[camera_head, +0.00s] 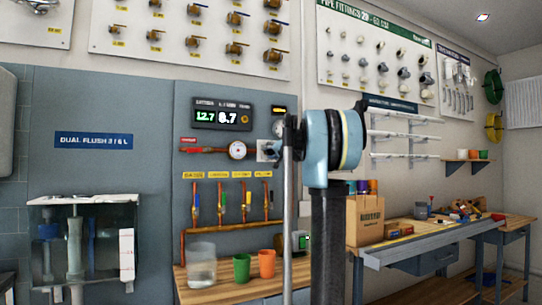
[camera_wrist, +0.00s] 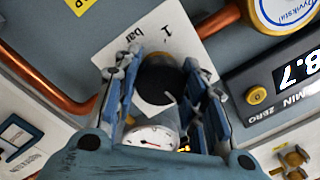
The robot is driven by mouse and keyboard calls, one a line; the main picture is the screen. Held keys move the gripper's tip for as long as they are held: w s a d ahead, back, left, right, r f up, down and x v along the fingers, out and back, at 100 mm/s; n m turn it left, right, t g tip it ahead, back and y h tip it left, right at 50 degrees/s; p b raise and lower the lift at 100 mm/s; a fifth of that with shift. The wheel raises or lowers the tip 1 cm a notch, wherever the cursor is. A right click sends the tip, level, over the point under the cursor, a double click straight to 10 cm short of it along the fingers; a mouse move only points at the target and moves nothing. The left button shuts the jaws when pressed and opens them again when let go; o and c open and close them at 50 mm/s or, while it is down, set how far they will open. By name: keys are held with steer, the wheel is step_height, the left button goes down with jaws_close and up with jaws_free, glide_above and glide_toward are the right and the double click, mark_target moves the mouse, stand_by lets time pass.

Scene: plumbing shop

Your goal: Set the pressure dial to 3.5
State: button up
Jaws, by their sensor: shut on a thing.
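The pressure dial is a black round knob (camera_wrist: 158,82) on a white plate (camera_wrist: 180,28) marked "1" and "bar". In the wrist view my gripper (camera_wrist: 162,88) has one finger on each side of the knob and is shut on it. A pale line shows on the knob, but I cannot read its setting. A small white gauge with a red needle (camera_wrist: 150,136) sits just below the knob in the wrist view. In the head view the white plate (camera_head: 265,146) shows at the wall panel, and my arm hides most of the knob.
A display (camera_head: 222,115) reads 12.7 and apparently 8.7; it also shows in the wrist view (camera_wrist: 297,72). A round gauge (camera_head: 237,150) ends a red pipe. Copper pipes with valves (camera_head: 220,205) run below. Cups and a jar (camera_head: 201,265) stand on the bench. A cardboard box (camera_head: 364,219) is at right.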

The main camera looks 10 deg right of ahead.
steer(key=m, duration=0.4)
steer(key=shift+d+f+m, duration=0.1)
steer(key=shift+m, duration=0.3)
steer(key=m, duration=0.5)
steer(key=shift+m+t+h, duration=0.3)
steer(key=m, duration=0.4)
steer(key=shift+m+h, duration=0.3)
steer(key=shift+m, duration=2.4)
steer(key=o, duration=1.1)
